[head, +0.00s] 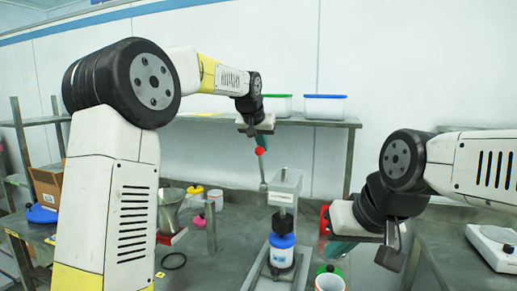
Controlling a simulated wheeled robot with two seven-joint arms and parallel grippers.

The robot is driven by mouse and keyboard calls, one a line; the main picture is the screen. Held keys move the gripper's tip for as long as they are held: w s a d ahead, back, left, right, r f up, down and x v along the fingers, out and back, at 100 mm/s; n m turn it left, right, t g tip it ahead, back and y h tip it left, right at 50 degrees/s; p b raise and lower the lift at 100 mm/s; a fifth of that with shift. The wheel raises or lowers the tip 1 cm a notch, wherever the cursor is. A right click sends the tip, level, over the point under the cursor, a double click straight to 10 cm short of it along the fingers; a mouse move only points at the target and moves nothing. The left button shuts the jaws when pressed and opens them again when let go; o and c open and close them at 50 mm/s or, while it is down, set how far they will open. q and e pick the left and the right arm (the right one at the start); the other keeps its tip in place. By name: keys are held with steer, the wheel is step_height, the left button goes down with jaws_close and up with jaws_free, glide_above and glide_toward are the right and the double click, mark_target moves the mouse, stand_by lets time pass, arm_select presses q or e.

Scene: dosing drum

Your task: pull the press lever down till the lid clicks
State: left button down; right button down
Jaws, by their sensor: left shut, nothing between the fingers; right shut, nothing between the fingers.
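The press (284,190) is a grey upright stand on the bench. Its lever (263,170) points up and ends in a red ball knob (260,151). A white jar with a blue lid (282,242) stands upright under the black press head (282,221). My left gripper (253,131) is shut and empty, just above the red knob; I cannot tell whether it touches it. My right gripper (343,247) is shut and empty, to the right of the jar and apart from it. Part of it is hidden by its own wrist.
A shelf (330,122) with white tubs runs along the back.

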mark_target(258, 149)
arm_select(q)
steer(key=shift+s, duration=0.1)
steer(key=shift+s+a+f, duration=0.2)
steer(key=shift+s+f, duration=0.05)
steer(key=shift+s, duration=0.3)
steer(key=shift+s+a+f, duration=0.15)
steer(key=shift+s+f, duration=0.15)
steer(key=shift+s, duration=0.2)
steer(key=shift+s+a+f, duration=0.2)
steer(key=shift+s+f, duration=0.05)
steer(key=shift+s, duration=0.3)
steer(key=shift+s+f, duration=0.1)
steer(key=shift+s+a+f, duration=0.2)
steer(key=shift+s+f, duration=0.2)
steer(key=shift+s, duration=0.1)
steer(key=shift+s+a+f, duration=0.15)
steer(key=shift+s+f, duration=0.2)
steer(key=shift+s, duration=0.15)
